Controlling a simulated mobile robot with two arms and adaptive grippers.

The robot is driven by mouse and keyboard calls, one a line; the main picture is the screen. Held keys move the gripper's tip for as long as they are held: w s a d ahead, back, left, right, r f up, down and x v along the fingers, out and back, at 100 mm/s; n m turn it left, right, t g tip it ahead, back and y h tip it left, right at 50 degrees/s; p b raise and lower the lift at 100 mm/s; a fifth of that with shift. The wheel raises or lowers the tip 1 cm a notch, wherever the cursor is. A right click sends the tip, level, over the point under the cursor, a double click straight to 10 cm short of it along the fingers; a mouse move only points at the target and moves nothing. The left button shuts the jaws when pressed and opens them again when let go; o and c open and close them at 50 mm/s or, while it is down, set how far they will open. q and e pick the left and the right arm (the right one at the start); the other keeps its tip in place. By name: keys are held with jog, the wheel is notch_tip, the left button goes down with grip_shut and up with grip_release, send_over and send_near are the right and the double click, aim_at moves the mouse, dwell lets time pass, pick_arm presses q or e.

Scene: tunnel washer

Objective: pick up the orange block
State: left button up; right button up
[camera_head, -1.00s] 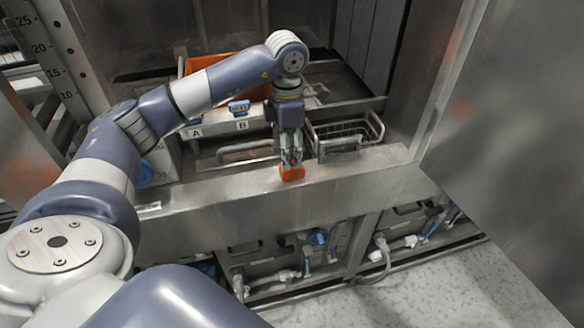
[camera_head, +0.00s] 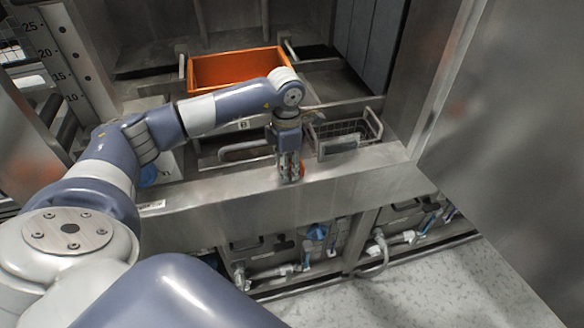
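The block appears to be on or very near the ledge. My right gripper is not in view.
An orange bin (camera_head: 235,70) stands at the back. A wire basket (camera_head: 345,132) is behind and right of the gripper. A tall steel panel (camera_head: 510,140) closes off the right side. Pipes and valves (camera_head: 315,235) sit below the ledge. The ledge beside the block is clear.

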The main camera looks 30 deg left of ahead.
pick_arm(q)
jog(key=shift+c, duration=1.2)
jog(key=shift+r+b, duration=0.4)
jog(key=shift+r, duration=0.1)
notch_tip(320, 180, up, 2)
jog(key=shift+s+d+r+b, duration=0.1)
jog(key=shift+r+b, duration=0.1)
jog(key=shift+b, duration=0.55)
jog(key=s+d+r+b, duration=0.1)
jog(key=s+d+b, duration=0.3)
jog(key=s+d, duration=0.5)
jog(key=s, duration=0.3)
jog(key=shift+s+r, duration=0.3)
jog(key=shift+s, duration=0.1)
jog(key=shift+d, duration=0.15)
